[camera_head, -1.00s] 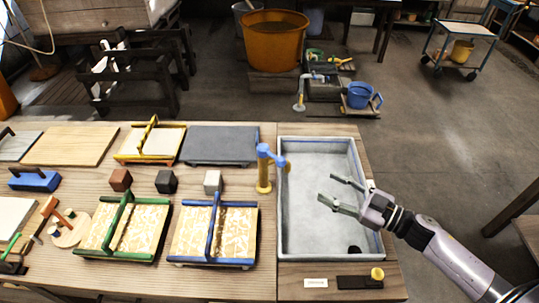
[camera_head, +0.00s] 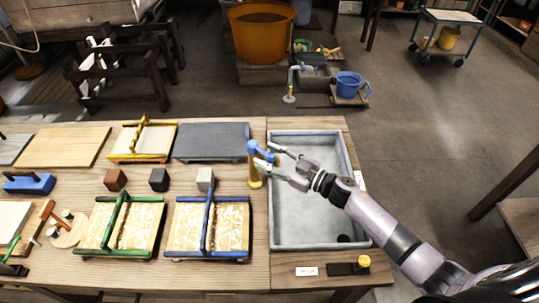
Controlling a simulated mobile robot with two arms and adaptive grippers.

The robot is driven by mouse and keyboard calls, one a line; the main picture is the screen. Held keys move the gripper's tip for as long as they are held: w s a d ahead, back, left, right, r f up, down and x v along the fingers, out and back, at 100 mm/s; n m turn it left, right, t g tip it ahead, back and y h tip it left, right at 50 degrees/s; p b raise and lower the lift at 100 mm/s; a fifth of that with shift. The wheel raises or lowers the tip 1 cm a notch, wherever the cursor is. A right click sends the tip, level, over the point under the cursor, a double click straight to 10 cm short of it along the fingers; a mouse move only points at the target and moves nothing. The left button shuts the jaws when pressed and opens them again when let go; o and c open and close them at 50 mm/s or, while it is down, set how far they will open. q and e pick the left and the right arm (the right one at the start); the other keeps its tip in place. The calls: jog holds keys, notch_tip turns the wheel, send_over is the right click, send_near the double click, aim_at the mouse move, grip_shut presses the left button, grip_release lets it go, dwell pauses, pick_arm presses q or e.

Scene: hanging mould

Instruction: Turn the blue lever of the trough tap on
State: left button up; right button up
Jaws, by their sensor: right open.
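The trough tap (camera_head: 254,174) stands upright at the left edge of the grey trough (camera_head: 307,221), with a yellow-brown body and a blue top. Its blue lever (camera_head: 265,156) points right, toward my gripper. My right gripper (camera_head: 264,158) is open over the trough's left side, its two fingers pointing left at the tap. The fingertips are at the lever, one on the far side and one on the near side; I cannot tell whether they touch it. My left gripper is not in view.
Moulds with green (camera_head: 122,222), blue (camera_head: 209,222) and yellow (camera_head: 143,140) handles lie on the bench left of the tap. A black piece with a yellow knob (camera_head: 363,261) lies below the trough. The trough is mostly empty.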

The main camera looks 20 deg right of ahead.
grip_shut()
dwell(0.7)
dwell(0.3)
